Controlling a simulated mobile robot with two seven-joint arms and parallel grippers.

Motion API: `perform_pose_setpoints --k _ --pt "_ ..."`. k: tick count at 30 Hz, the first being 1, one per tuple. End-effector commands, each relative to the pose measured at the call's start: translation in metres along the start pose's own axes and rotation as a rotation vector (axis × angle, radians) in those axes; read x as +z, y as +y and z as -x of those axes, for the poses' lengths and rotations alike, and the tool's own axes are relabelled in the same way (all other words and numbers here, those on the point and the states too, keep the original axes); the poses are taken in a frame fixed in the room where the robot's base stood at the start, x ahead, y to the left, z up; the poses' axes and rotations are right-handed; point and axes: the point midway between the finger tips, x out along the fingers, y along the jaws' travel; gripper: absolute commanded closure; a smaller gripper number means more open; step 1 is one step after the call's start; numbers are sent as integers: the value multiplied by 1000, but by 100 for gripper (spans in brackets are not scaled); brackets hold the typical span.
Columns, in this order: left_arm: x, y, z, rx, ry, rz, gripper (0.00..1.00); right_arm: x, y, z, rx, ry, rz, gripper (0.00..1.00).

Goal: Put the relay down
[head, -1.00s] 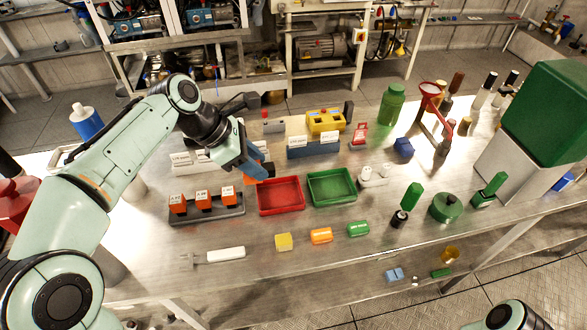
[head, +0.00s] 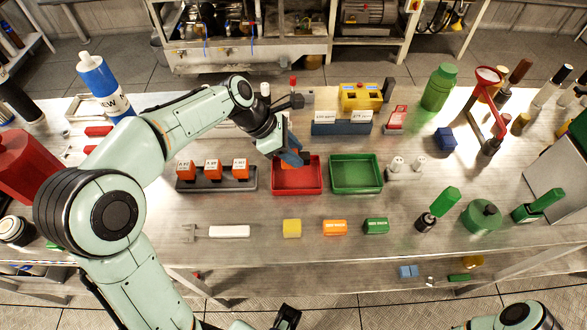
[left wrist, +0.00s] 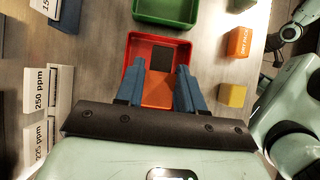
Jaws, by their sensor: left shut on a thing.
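My left gripper (head: 291,156) points down over the red tray (head: 273,189) and is shut on an orange relay (head: 290,166). In the left wrist view the relay (left wrist: 158,92) sits between the blue fingers, within the outline of the red tray (left wrist: 130,55). A dark square patch shows just beyond it. I cannot tell whether the relay touches the tray floor. Several other orange relays stand upright in a dark rack (head: 216,186) left of the tray. What seems to be my right gripper (head: 287,318) is partly cut off at the bottom edge; its opening is unclear.
A green tray (head: 356,187) stands right beside the red one. Yellow (head: 292,228), orange (head: 334,228) and green (head: 376,226) blocks lie in front. Bare table lies between the trays and front blocks.

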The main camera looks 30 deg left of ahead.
Motion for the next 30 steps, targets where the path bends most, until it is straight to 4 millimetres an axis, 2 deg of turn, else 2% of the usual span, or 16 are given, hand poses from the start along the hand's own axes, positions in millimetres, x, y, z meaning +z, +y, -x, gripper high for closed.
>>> perform_pose_setpoints --k 1,8,16,27,28,30 --pt "-6 -1 -8 -2 1 2 93 0 1 -3 0 -1 0 37" --pt "-15 0 -22 -1 0 1 93 0 2 -6 0 -1 0 37" --pt "-35 -1 -53 -1 0 1 93 0 5 -14 1 -2 -1 37" --pt "-37 0 -56 1 0 0 93 -1 5 -14 1 -1 -1 37" --pt "-37 0 -56 1 0 0 56 -1 5 -14 0 0 -1 37" --pt "-37 0 -56 1 0 0 37 -1 5 -14 0 0 -1 37"
